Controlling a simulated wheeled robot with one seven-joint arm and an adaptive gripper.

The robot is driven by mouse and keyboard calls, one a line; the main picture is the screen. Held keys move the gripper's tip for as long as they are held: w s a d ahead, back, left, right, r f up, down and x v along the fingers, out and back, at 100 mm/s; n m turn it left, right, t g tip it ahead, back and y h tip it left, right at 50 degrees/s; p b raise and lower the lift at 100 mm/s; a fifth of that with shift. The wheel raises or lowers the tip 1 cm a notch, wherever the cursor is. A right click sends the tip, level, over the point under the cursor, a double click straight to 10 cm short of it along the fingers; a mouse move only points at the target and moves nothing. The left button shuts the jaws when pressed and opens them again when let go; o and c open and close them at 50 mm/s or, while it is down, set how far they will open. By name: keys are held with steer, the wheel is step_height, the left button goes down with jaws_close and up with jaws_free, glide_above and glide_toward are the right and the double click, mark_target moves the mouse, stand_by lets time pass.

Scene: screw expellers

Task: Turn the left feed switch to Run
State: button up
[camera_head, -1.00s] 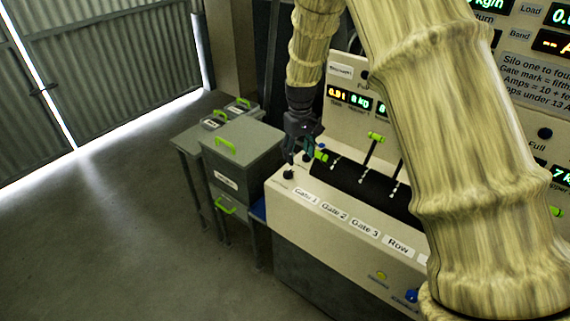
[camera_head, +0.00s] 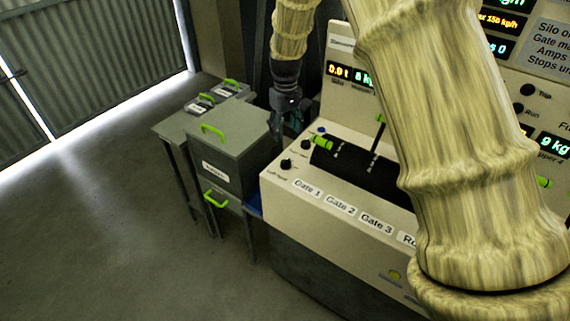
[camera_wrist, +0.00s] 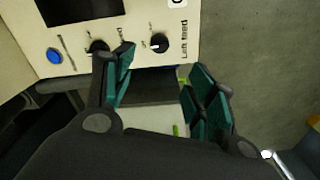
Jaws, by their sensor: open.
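The left feed switch is a small black knob (camera_head: 286,163) at the left end of the cream console. In the wrist view, the same knob (camera_wrist: 160,43) sits beside the label "Left feed"; its pointer setting is too small to read. My gripper (camera_head: 291,124) is behind the console's left end, past the knobs. In the wrist view, my gripper (camera_wrist: 163,65) is open and empty, its green-padded fingers apart. The knob shows between and beyond the fingertips, with no contact visible. The left finger partly overlaps a second black knob (camera_wrist: 97,47).
A blue button (camera_wrist: 54,56) lies beyond the second knob. Green-tipped gate levers (camera_head: 322,143) rise from a black slotted panel on the console. A grey lidded bin (camera_head: 232,160) with green handles stands left of the console. The floor at left is clear.

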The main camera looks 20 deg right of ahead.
mark_target(286, 160)
steer(key=shift+f+p, duration=0.75)
steer(key=shift+f, duration=6.2)
steer(key=c, duration=1.1)
steer(key=shift+o, duration=0.2)
steer(key=shift+m, duration=0.3)
steer(key=m+b, duration=0.1)
steer(key=m, duration=0.4)
steer(key=shift+m+b, duration=0.3)
steer(key=shift+b, duration=0.05)
steer(key=m, duration=0.5)
steer(key=shift+m+b, duration=0.3)
